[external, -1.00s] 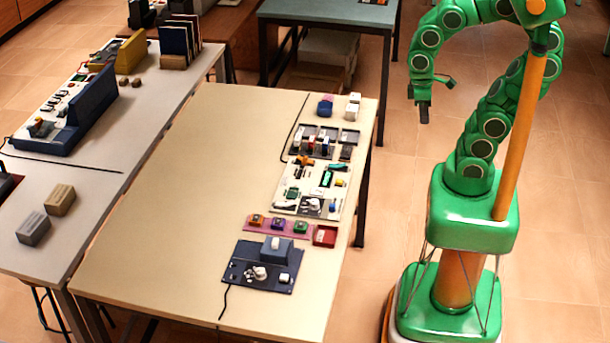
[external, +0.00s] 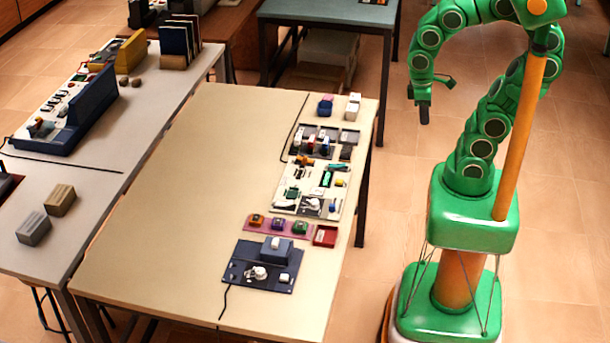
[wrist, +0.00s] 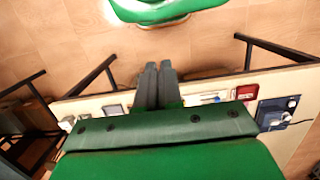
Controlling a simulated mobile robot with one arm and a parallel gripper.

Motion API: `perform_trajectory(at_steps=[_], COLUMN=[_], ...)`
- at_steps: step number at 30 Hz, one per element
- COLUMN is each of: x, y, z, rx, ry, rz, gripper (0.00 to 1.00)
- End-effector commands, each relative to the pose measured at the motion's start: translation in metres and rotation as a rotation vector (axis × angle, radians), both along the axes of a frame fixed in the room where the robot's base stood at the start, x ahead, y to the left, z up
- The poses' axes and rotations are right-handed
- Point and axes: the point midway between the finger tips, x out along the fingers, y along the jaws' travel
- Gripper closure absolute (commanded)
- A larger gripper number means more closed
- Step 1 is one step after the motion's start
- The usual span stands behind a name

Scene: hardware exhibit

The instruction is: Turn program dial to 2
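A dark blue panel (external: 240,275) lies at the near end of the long table. It carries a raised blue block (external: 277,250) and a white round knob (external: 257,272). The panel also shows at the right of the wrist view (wrist: 275,104). I cannot tell which control is the program dial, and no numbers are readable. My gripper (external: 424,118) hangs to the right of the table, away from the panel and above the floor. In the wrist view its two dark fingers (wrist: 159,66) lie side by side, shut, with nothing visible between them.
Behind the panel are a pink strip with coloured blocks (external: 264,232), a red tray (external: 325,235), a white component board (external: 284,207) and dark trays (external: 350,131). The left half of the table (external: 195,200) is clear. A black cable (external: 224,300) runs from the panel.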

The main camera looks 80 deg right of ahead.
Motion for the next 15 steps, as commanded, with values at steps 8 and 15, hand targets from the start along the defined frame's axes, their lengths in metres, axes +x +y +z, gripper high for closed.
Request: perform_trajectory(at_steps=[8, 15], x=[0.028, 0.081], y=[0.009, 0.027], z=[-0.002, -0.011], rx=[0.023, 0.059], ry=[-0.004, -0.027], rz=[0.055, 0.157], gripper=[0.51, 0.45])
